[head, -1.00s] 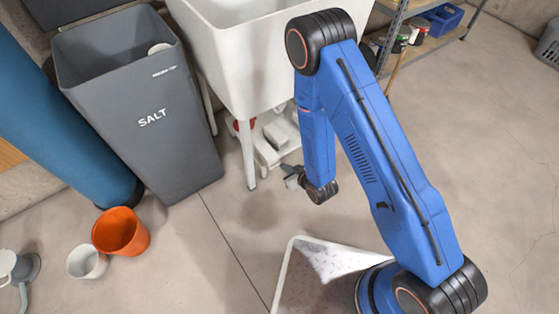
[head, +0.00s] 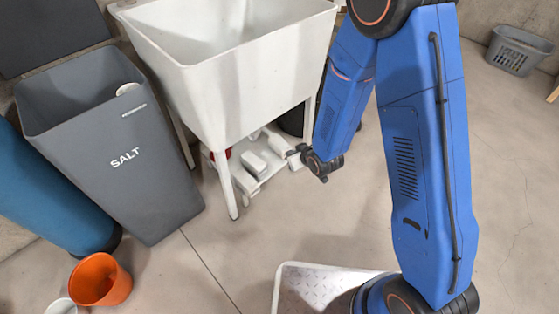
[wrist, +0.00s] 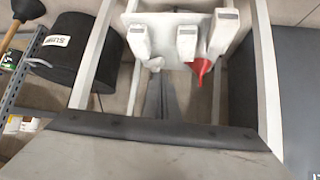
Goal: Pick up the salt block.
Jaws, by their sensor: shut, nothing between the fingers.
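Low white block-like things rest on the shelf under the white sink. In the head view one pale block (head: 254,163) lies at the shelf's left and another (head: 276,143) is behind it. In the wrist view several white pieces with grey ends, such as the middle one (wrist: 187,42), stand side by side. I cannot tell which is the salt block. My gripper (head: 291,155) is beside the shelf's right side, its fingers partly hard to make out.
The sink (head: 235,60) and its legs (head: 226,185) frame the shelf closely. A red cone (wrist: 200,68) hangs by the white pieces. A grey bin marked SALT (head: 118,190) stands left, an orange bucket (head: 100,280) in front.

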